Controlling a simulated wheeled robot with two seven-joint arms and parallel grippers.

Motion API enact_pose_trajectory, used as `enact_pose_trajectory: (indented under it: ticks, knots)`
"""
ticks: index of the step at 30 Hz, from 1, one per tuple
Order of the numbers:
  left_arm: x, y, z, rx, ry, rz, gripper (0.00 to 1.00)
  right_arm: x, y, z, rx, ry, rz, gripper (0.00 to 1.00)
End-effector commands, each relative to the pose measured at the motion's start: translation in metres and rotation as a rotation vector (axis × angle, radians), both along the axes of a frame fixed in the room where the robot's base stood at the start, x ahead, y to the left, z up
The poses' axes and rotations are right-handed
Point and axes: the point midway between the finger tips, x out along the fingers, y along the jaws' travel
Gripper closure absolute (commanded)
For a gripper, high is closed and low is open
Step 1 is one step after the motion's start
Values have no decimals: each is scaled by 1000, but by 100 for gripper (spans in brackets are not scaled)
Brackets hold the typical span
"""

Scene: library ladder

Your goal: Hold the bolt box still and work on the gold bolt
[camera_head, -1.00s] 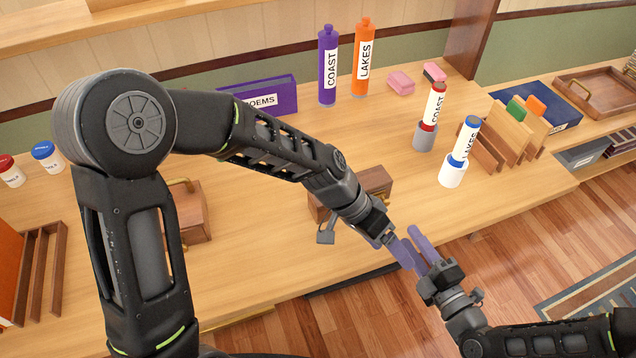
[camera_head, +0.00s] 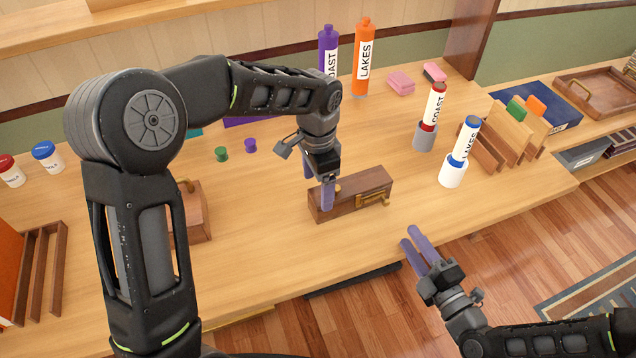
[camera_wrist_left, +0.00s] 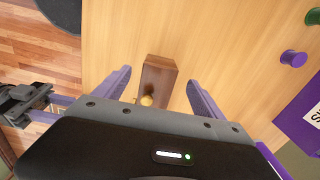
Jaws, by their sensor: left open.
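The bolt box is a brown wooden block (camera_head: 350,200) in the middle of the desk. The gold bolt (camera_head: 373,199) lies along its front face, and a gold knob (camera_head: 337,188) shows near its left end. My left gripper (camera_head: 318,182) is open and points down at the box's left end. In the left wrist view the box (camera_wrist_left: 160,75) and the gold knob (camera_wrist_left: 147,101) appear between the spread fingers, with space on both sides. My right gripper (camera_head: 410,236) appears open and empty, off the desk's front edge, right of and nearer than the box.
A second wooden box (camera_head: 192,213) stands left, partly behind my arm. A green spool (camera_head: 221,154) and a purple spool (camera_head: 250,145) lie behind. Labelled tubes, including an orange one (camera_head: 362,60), stand at the back and right.

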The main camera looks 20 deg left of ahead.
Motion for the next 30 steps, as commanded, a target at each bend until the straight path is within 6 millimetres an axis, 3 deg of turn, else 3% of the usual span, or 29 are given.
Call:
enact_pose_trajectory:
  ticks: [10,24,30]
  knots:
    - [0,-1,-9,-2,1,-2,20,0,0,0,0,0,0,64]
    - [0,0,-70,-3,0,-1,20,0,0,0,0,0,0,64]
    - [0,0,-78,-3,-3,-2,20,0,0,0,0,0,0,64]
